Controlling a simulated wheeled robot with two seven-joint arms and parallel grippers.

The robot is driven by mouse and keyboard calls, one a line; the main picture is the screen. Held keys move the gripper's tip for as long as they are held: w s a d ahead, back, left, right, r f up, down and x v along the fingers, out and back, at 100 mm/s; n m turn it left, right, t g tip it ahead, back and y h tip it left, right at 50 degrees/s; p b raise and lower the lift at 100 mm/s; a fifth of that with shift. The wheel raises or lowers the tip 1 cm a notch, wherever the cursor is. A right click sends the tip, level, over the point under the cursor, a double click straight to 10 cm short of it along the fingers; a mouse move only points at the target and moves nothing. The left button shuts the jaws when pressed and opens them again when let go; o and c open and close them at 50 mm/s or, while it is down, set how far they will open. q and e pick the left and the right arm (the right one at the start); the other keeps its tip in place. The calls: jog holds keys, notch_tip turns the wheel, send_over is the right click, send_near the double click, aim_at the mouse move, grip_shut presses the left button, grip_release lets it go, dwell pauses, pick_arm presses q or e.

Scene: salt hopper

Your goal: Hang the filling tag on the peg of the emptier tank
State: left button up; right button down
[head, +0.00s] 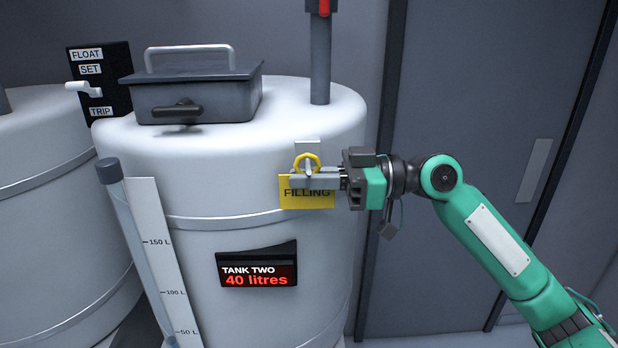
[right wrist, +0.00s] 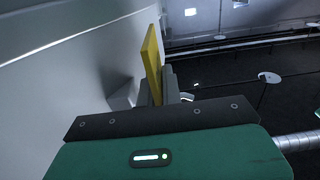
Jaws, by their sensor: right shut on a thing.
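The yellow FILLING tag (head: 307,201) is upright against the front of tank two (head: 200,185), near its upper right. My right gripper (head: 300,180) comes in from the right and is shut on the tag just below its ring. The tag's yellow edge also shows between the fingers in the right wrist view (right wrist: 152,62). The tag's ring overlaps the pale peg (head: 308,168) below a small plate on the tank. I cannot tell whether the ring is around the peg or in front of it. The display (head: 257,270) reads TANK TWO, 40 litres. My left gripper is not in view.
Another white tank (head: 50,190) stands at the left, mostly cut off; its level is not visible. A sight tube with a litre scale (head: 155,240) is on tank two's left. A dark handled box (head: 195,95) sits on top. A grey door (head: 480,150) is behind my right arm.

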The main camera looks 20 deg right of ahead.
jog(key=c, duration=1.5)
grip_release()
